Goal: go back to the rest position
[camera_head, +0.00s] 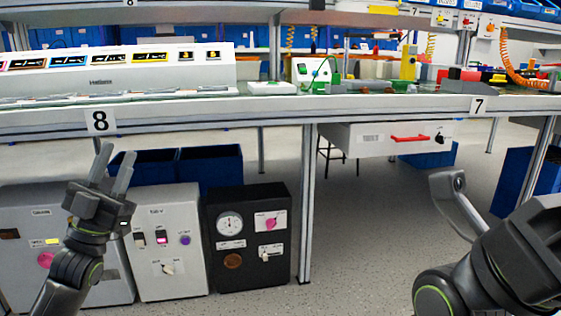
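My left gripper (114,153) points up in front of the grey control boxes at the lower left. Its two fingers are apart with nothing between them. My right gripper (452,184) is at the lower right, over the floor, seen nearly edge-on; whether its fingers are apart does not show. A grey box (188,205) carries switches and a white rotary knob (167,268). A black box (226,285) carries a round gauge (229,224), a pink knob (270,221) and a white switch (264,256). Neither gripper appears to touch a knob.
A long workbench (215,111) with number plates 8 and 7 crosses the view above the boxes. Blue bins (211,164) stand behind them. A drawer with a red handle (409,138) hangs under the bench.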

